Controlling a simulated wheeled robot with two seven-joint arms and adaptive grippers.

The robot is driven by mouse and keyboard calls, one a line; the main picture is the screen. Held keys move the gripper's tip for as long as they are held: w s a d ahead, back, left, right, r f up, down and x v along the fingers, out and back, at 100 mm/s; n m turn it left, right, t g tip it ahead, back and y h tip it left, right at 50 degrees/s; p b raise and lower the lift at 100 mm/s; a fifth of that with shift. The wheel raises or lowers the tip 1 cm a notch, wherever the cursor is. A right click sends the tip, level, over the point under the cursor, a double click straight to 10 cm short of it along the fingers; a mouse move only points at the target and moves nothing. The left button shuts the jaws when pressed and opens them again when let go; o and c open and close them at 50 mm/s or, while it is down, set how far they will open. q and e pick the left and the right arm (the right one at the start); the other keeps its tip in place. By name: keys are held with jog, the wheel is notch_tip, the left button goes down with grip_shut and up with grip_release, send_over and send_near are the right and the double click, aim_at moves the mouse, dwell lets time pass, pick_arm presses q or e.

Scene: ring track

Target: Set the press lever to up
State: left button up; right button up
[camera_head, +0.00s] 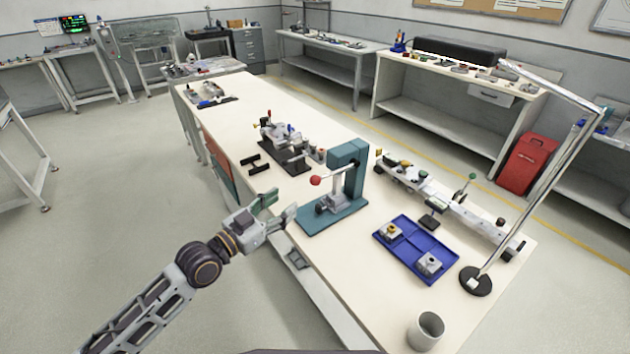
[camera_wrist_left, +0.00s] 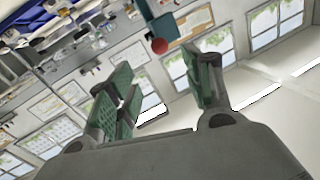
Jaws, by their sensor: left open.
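The teal press (camera_head: 354,173) stands on its flat base on the long table. Its lever ends in a red ball knob (camera_head: 315,181), which sticks out to the left of the press column at about mid height. In the left wrist view the red knob (camera_wrist_left: 159,46) shows beyond my fingers, in the gap between them. My left gripper (camera_head: 285,205) is open and empty. It is in front and to the left of the press, lower than the knob and apart from it. My right gripper is not in view.
A blue tray (camera_head: 414,248) with small metal parts lies right of the press. A lamp on a black base (camera_head: 476,280) and a grey cup (camera_head: 425,331) stand near the right end. A dark fixture (camera_head: 285,150) stands behind the press.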

aim_at(311, 183)
pick_arm(q)
jog(key=shift+p+x, duration=0.6)
jog(key=shift+x, duration=5.55)
jog(key=shift+w+d, duration=0.35)
jog(key=shift+w, duration=0.15)
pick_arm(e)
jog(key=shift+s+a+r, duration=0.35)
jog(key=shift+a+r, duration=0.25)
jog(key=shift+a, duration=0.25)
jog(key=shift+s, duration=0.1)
pick_arm(q)
jog(key=c, duration=0.7)
grip_shut()
jog(key=shift+r, duration=0.1)
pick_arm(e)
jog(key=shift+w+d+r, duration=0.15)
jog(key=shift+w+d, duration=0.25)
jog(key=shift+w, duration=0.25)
